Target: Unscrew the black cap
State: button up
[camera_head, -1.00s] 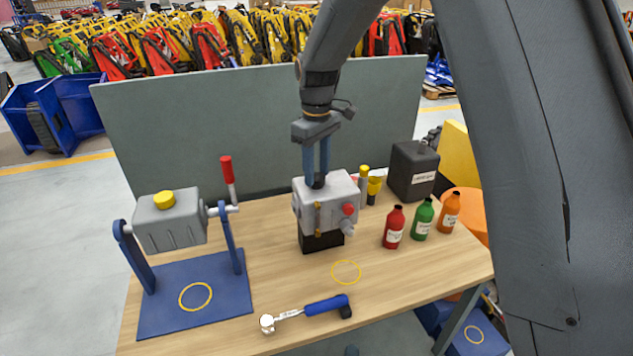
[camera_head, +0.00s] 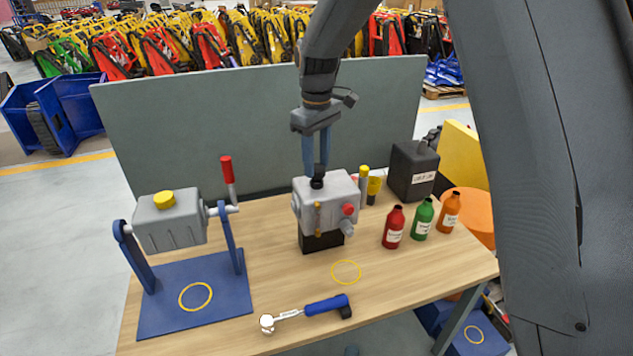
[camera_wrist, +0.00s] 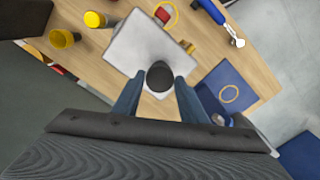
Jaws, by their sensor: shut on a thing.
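The black cap (camera_head: 317,183) sits at the top of a grey box-shaped housing (camera_head: 325,196) on the table. My gripper (camera_head: 316,174) points straight down over the housing, its blue fingers shut on the cap. In the wrist view, the cap (camera_wrist: 160,75) shows as a dark round shape between the two fingertips of my gripper (camera_wrist: 159,79), above the pale housing top (camera_wrist: 140,45). The fingers partly hide the cap in the head view. I cannot tell whether it is still threaded on.
A yellow-topped post (camera_head: 364,182) stands close to the housing's right. Red (camera_head: 393,228), green (camera_head: 422,217) and orange (camera_head: 449,212) bottles and a black canister (camera_head: 412,170) stand further right. A blue stand (camera_head: 190,298) is left. A blue-handled wrench (camera_head: 325,305) lies in front.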

jog(key=shift+r, duration=0.1)
jog(key=shift+r, duration=1.65)
